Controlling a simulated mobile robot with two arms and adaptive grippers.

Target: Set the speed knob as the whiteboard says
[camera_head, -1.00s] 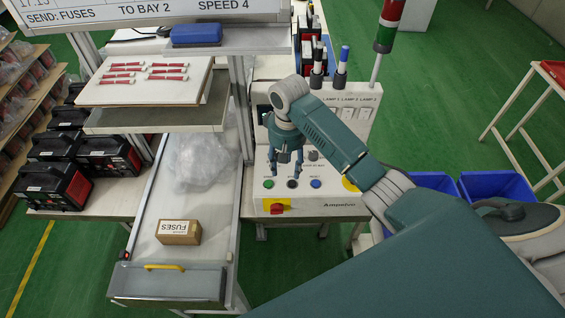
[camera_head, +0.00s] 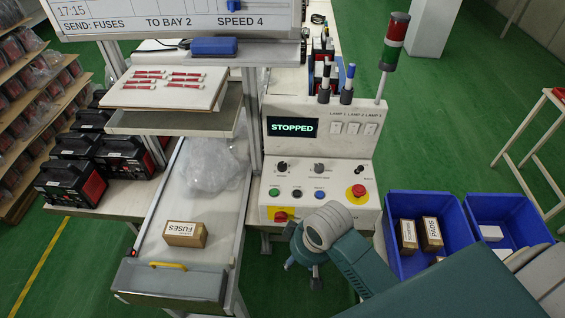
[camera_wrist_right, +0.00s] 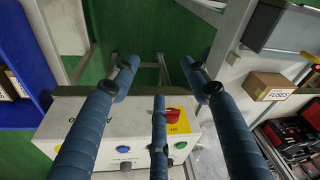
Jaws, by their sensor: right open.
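The whiteboard (camera_head: 170,20) at the top left of the head view reads "SEND: FUSES", "TO BAY 2", "SPEED 4". The white control panel (camera_head: 340,148) has a display (camera_head: 291,127) reading "STOPPED". Two dark knobs, a left knob (camera_head: 282,167) and a middle knob (camera_head: 319,168), sit below it; their labels and settings are too small to read. My right gripper (camera_head: 302,270) is in front of the panel's front edge, clear of the knobs. In the wrist view its fingers (camera_wrist_right: 160,78) are spread and empty, with the panel's front behind them. My left gripper is not in view.
Green, black and blue buttons (camera_head: 319,195), a red mushroom button (camera_head: 357,192) and a red-yellow switch (camera_head: 282,215) are on the panel. A signal tower (camera_head: 391,55) rises behind. Blue bins (camera_head: 394,225) stand right. A FUSES box (camera_head: 185,234) lies left on the conveyor.

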